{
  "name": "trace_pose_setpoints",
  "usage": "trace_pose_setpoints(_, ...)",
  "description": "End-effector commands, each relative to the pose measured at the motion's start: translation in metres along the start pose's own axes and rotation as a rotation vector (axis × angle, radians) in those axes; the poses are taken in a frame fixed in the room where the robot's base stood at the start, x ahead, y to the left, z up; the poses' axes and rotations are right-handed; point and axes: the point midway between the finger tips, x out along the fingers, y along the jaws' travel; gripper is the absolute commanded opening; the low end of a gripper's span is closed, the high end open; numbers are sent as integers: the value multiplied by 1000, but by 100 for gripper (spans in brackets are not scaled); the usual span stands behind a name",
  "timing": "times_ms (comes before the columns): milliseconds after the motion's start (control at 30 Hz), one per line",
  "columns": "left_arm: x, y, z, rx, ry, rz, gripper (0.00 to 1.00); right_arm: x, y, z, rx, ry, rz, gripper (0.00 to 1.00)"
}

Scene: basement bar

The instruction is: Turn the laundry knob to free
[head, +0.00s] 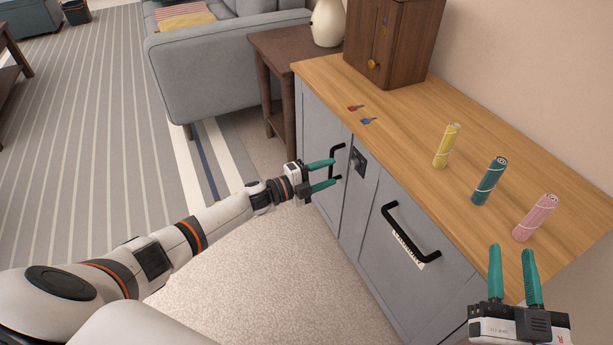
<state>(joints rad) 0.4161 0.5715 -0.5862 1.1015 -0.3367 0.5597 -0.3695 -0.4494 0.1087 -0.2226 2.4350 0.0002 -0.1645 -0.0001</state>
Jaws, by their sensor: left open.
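The knob (358,160) sits on a small dark plate on the narrow grey front panel of the cabinet, between two black handles; its exact setting is too small to read. A white label (408,250), seemingly reading laundry, is on the larger grey front to the right, below a black handle (408,230). My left gripper (335,171) is open and empty, its teal fingers pointing right near the left black handle (336,160), a little left of the knob. Whether it touches that handle I cannot tell. My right gripper (511,250) is open and empty by the counter's front right.
A red key (355,108) and a blue key (367,121) lie further left. A wooden box (392,40) stands behind. Carpet (250,270) is clear in front.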

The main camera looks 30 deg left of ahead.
Motion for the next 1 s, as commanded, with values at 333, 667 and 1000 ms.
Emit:
trace_pose_setpoints(333, -54, 0, 0, -1, 1, -1, 52, -14, -8, -47, -8, 327, -19, 36)
trace_pose_setpoints(667, -61, 0, 0, 0, 1, 0, 52, -17, -9, -54, -8, 373, -21, 36)
trace_pose_setpoints(1000, -61, 0, 0, 0, 1, 0, 52, -17, -9, -54, -8, 371, -21, 36)
